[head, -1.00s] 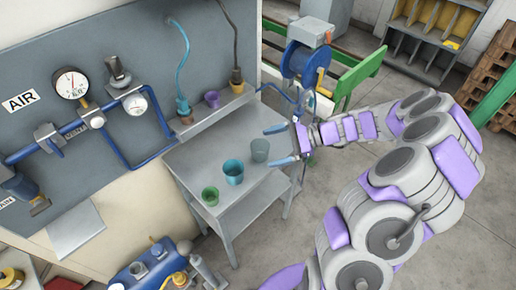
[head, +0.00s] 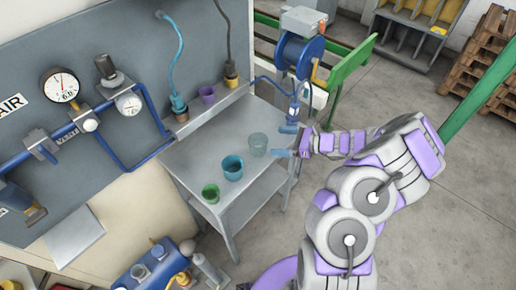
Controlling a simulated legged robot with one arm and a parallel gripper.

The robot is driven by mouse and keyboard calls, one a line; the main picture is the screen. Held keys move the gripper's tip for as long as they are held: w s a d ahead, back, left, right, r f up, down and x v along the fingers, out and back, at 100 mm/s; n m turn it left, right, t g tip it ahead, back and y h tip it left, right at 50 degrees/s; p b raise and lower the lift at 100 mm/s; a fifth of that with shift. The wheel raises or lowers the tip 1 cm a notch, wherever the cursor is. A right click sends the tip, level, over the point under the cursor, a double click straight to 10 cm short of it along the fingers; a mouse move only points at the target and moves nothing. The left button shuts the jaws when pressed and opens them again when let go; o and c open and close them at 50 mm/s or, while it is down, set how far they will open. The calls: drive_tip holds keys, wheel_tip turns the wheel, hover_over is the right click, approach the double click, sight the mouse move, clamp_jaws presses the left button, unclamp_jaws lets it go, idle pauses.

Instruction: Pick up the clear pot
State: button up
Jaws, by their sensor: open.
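The clear pot (head: 258,144) is a greyish see-through cup standing upright on the grey metal table (head: 205,160). It is the right-most of three pots in a row there. My gripper (head: 284,141) has blue fingertips and is open, just to the right of the clear pot. One fingertip is beyond the pot's right side and the other lower beside it. I cannot tell whether a finger touches the pot. Nothing is held.
A teal pot (head: 232,168) and a green pot (head: 211,193) stand left of the clear pot. A purple pot (head: 208,95) and a yellow pot (head: 231,81) sit on the back ledge. A blue reel (head: 300,56) and green rail (head: 351,76) stand behind.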

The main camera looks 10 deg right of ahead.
sight(250, 140)
drive_tip(key=x, duration=0.4)
drive_tip(key=shift+b, duration=0.3)
drive_tip(key=shift+s+a+b+x, duration=0.15)
drive_tip(key=shift+b+x, duration=0.3)
drive_tip(key=shift+x, duration=0.85)
drive_tip(key=shift+s+a+b+x, duration=0.15)
drive_tip(key=shift+b+x, duration=0.25)
drive_tip(key=shift+x, duration=0.9)
drive_tip(key=shift+d, duration=0.1)
drive_tip(key=shift+c, duration=0.3)
drive_tip(key=shift+d, duration=0.1)
drive_tip(key=c, duration=0.9)
